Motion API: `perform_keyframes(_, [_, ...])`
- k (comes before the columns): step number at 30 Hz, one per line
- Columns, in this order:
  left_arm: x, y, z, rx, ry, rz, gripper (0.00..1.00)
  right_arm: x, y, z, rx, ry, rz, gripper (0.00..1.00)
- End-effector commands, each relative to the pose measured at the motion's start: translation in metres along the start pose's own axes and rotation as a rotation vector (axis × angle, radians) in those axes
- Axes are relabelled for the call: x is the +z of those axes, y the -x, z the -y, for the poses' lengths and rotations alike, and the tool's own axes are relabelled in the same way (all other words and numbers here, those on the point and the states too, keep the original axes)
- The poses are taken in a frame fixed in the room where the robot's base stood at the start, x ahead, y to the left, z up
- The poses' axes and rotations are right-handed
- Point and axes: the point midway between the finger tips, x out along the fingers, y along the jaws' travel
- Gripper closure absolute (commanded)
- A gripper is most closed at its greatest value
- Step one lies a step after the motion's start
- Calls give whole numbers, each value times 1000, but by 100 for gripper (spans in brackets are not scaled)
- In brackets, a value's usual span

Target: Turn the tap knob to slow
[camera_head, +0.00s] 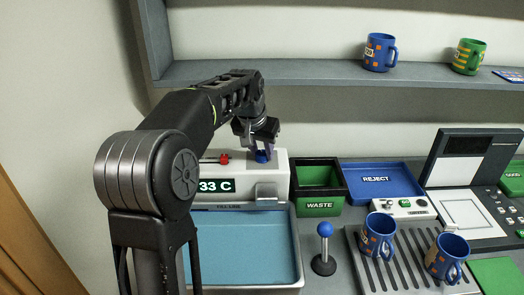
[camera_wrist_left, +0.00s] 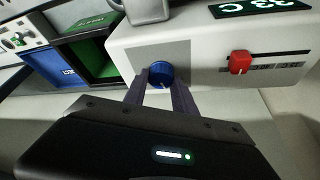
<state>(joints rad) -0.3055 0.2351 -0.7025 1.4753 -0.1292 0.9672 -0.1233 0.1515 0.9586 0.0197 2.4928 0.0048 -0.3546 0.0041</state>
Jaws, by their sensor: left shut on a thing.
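The blue tap knob (camera_head: 262,156) sits on top of the white tap unit (camera_head: 270,176), to the right of the 33 C display. My left gripper (camera_head: 263,143) reaches down to it from above. In the left wrist view the blue knob (camera_wrist_left: 160,73) lies between the two fingertips, and the left gripper (camera_wrist_left: 160,84) is shut on it. Part of the knob is hidden by the fingers. Any marks around the knob are too small to read. My right gripper is not in view.
A red slider (camera_head: 224,158) sits on the unit left of the knob. Below is the blue basin (camera_head: 245,245). To the right are a green waste bin (camera_head: 320,207), a blue reject tray (camera_head: 398,190) and a blue-topped lever (camera_head: 325,230). A shelf (camera_head: 290,72) runs above.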

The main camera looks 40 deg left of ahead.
Motion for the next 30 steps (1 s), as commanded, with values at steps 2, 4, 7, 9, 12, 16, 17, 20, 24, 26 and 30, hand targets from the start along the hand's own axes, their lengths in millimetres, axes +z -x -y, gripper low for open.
perform_keyframes(2, [0, 0, 2, 22, -51, -2, 100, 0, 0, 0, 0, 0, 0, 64])
perform_keyframes(4, [0, 0, 2, 41, -99, -2, 100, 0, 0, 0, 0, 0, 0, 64])
perform_keyframes(7, [-1, 0, 2, 64, -154, -2, 100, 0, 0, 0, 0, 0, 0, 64])
perform_keyframes(9, [-1, 0, 2, 77, -186, -2, 100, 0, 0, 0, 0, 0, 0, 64])
perform_keyframes(12, [-1, 0, 2, 90, -219, -1, 100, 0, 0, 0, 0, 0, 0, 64])
perform_keyframes(16, [-1, 0, 2, 99, -242, -1, 100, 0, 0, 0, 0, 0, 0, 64])
perform_keyframes(17, [-1, 0, 2, 100, -246, -1, 100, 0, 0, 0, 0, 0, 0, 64])
perform_keyframes(20, [-1, 0, 2, 102, -251, -1, 100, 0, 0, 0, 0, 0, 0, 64])
perform_keyframes(24, [-1, 0, 1, 102, -251, -1, 100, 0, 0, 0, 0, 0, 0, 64])
perform_keyframes(26, [-1, 0, 1, 102, -251, -1, 100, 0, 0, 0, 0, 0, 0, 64])
perform_keyframes(30, [-1, 0, 1, 102, -250, -1, 62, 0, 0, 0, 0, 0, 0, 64])
